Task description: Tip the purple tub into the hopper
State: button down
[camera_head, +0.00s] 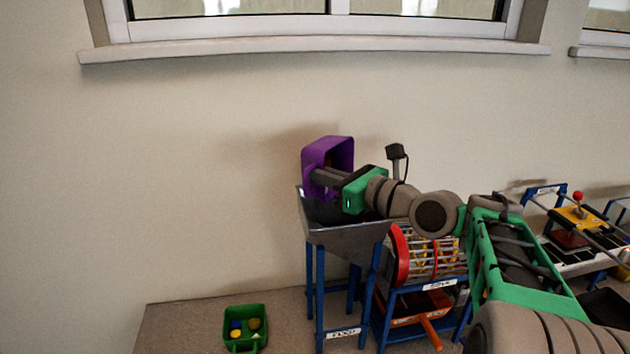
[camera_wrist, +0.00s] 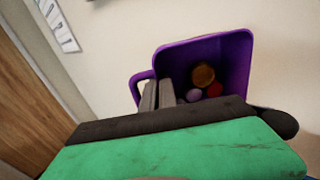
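The purple tub (camera_head: 318,154) is up over the grey hopper (camera_head: 345,238) in the head view, tipped well over on its side. My gripper (camera_head: 325,177) reaches to it from the right, and its fingers are closed at the tub's handle side. In the wrist view the purple tub (camera_wrist: 205,48) shows its open inside, with several small round pieces (camera_wrist: 204,76) in orange-brown, pink and red still lying in it. The fingers (camera_wrist: 158,95) are close together beside the handle; their exact grip is partly hidden. The inside of the hopper is mostly hidden.
The hopper stands on blue legs. Right of it is a wire drum (camera_head: 432,252) with a red end ring, above an orange tray (camera_head: 422,309). A green tub (camera_head: 245,340) with a few pieces sits at the lower left. A yellow-topped device (camera_head: 578,218) stands far right.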

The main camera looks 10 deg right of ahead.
jog(key=shift+s+d+f+t+y+b, duration=0.5)
jog(key=shift+t+y+b, duration=0.4)
jog(key=shift+b, duration=0.65)
jog(key=shift+s+d+t+b, duration=0.1)
jog(key=shift+s+t+b, duration=0.1)
jog(key=shift+t+b, duration=0.55)
jog(key=shift+s+d+b, duration=0.15)
jog(key=shift+b, duration=0.95)
